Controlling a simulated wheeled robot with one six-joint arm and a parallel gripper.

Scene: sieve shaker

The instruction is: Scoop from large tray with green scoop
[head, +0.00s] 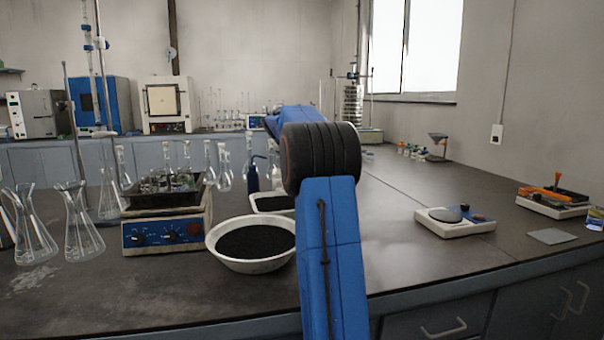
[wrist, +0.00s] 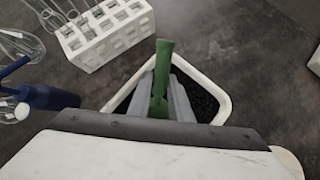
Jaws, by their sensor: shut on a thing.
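The green scoop (wrist: 161,72) is between the grey fingers of my gripper (wrist: 167,88) in the wrist view, and they are shut on it. Its green end stands up past the fingertips. Below the gripper is a white-rimmed tray (wrist: 226,103) holding black granules. The scoop and fingers appear over the tray opening; I cannot tell whether the scoop touches the granules. In the head view the tray (head: 256,194) is partly hidden by my blue arm and the bowl. My gripper and the scoop are hidden behind the arm there.
A white bowl of black granules (head: 214,250) stands in front of the tray. A hotplate (head: 165,232) and glass flasks (head: 77,230) are on the left. A white rack (wrist: 108,38) and a blue bottle (wrist: 50,97) are near the tray. A scale (head: 455,222) stands right; bench between is clear.

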